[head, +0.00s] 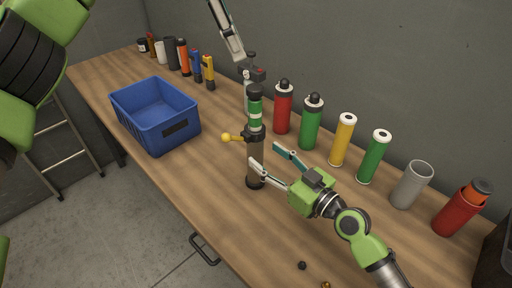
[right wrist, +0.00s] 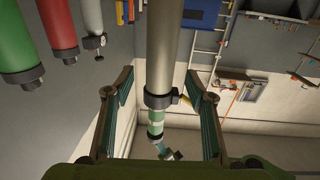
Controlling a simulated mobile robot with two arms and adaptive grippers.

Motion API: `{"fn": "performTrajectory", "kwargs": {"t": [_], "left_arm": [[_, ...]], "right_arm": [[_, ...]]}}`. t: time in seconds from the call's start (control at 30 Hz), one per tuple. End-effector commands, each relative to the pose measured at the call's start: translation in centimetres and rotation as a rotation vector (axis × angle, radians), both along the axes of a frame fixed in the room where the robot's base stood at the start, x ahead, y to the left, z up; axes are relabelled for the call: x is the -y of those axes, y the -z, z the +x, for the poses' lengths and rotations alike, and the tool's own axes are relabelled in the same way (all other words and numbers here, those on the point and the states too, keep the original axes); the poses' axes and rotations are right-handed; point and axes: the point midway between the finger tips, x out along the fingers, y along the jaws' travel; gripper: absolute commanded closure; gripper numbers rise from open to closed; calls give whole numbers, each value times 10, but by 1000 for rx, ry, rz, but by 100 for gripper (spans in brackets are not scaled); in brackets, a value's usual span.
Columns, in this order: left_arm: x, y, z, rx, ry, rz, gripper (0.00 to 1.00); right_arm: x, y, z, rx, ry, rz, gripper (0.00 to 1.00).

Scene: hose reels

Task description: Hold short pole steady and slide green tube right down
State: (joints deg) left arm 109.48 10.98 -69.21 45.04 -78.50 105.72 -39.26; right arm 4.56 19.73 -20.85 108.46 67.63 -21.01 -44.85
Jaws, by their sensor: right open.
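The short pole (head: 255,165) stands upright on the bench, grey-brown, with a dark collar and a yellow-knobbed lever (head: 230,137). The green tube (head: 255,110), with a white band, is around its upper part above the collar, below a black top. The right wrist view shows the pole (right wrist: 165,45) and green tube (right wrist: 155,127) upside down. My right gripper (head: 264,155) is open, its fingers either side of the pole in the right wrist view; contact is unclear. My left gripper (head: 238,57) is above and behind the pole top, and its jaw opening is unclear.
A blue crate (head: 168,128) stands left of the pole. Red and green bottles (head: 310,122), a yellow tube (head: 343,140), another green tube (head: 374,157) and a grey cup (head: 411,185) line the wall side. A dark gauge-like fitting (head: 258,73) stands just behind the pole.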

Motion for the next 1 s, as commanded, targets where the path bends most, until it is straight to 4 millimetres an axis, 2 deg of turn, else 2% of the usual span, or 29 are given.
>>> {"fn": "performTrajectory", "kwargs": {"t": [0.1,0.3,0.73,0.9,0.93,0.97,1.0], "left_arm": [[0,0,0,0,0,0,72],[0,0,0,0,0,0,72],[0,0,0,0,0,0,72],[0,0,0,0,0,0,72],[0,0,0,0,0,0,72],[0,0,0,0,0,0,72],[0,0,0,0,0,0,67]], "right_arm": [[-15,-1,17,2,0,3,49],[-31,0,35,0,0,0,49],[-37,0,41,1,-1,-2,49],[-37,0,41,1,0,-1,94],[-37,0,41,1,0,-1,100],[-37,0,41,1,0,-1,100],[-36,0,41,1,0,-1,100]]}}
